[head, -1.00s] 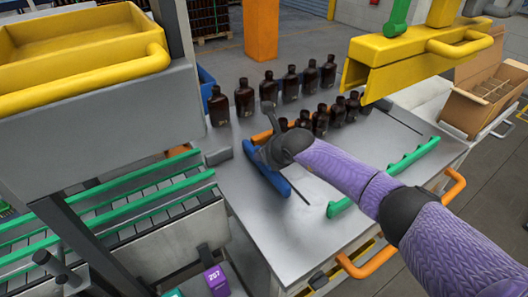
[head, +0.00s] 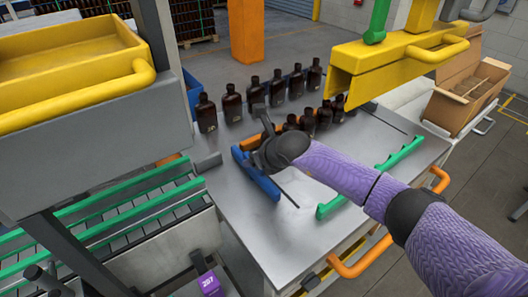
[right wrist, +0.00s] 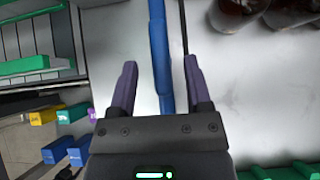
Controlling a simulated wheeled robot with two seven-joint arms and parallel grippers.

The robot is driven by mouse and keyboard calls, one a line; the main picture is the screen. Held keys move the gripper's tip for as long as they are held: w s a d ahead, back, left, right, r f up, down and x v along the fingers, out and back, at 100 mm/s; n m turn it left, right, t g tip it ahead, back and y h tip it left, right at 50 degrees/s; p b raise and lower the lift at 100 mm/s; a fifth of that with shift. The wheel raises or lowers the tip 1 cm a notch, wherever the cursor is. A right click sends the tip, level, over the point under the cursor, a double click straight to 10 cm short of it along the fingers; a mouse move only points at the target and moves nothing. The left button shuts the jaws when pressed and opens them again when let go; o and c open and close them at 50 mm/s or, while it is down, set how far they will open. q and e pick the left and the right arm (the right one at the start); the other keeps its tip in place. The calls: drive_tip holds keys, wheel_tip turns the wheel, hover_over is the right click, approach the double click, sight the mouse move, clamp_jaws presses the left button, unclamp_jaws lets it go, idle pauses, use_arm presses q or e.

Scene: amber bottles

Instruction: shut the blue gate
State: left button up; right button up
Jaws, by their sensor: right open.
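The blue gate (head: 262,186) is a long blue bar on the grey metal table, lying slantwise near its left side. My right gripper (head: 262,157) is at the gate, over its middle stretch; its fingers are hard to make out in the head view. In the right wrist view the blue gate (right wrist: 159,35) runs lengthwise between the two purple fingers of my open right gripper (right wrist: 160,66). Gaps show on both sides of the bar, narrower on the right. Its lower part is hidden behind the gripper body. My left gripper is not in view.
Amber bottles (head: 232,104) stand in rows behind the gate. An orange bar (head: 250,141) lies just behind it. A green toothed rail (head: 370,178) is on the table's right side. A yellow beam (head: 385,65) hangs above. A conveyor (head: 120,225) is at left.

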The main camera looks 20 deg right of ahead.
drive_tip(key=v, duration=0.7)
drive_tip(key=shift+p, duration=0.35)
drive_tip(key=shift+f, duration=0.15)
